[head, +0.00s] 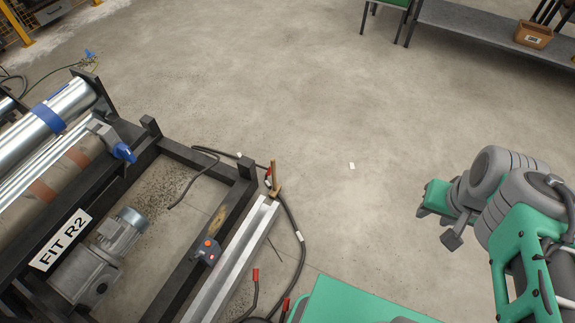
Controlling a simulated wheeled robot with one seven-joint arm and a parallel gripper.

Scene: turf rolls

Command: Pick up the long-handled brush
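I cannot make out the long-handled brush with certainty. A small tan upright piece with a brown foot (274,180) stands at the far end of the pale metal rail, by the corner of the black frame; it may be part of a brush, but it is too small to tell. My gripper (437,220) is at the right, at the end of my folded green and grey arm, over bare floor and well apart from that piece. Its fingers are seen too poorly to tell open from shut. Nothing is visibly held.
A black machine frame (198,157) with metal rollers (45,122), a motor (112,246) and a control box (208,251) fills the left. Black cables (291,215) lie beside it. A grey bench (480,25) with a cardboard box (533,35) stands far right.

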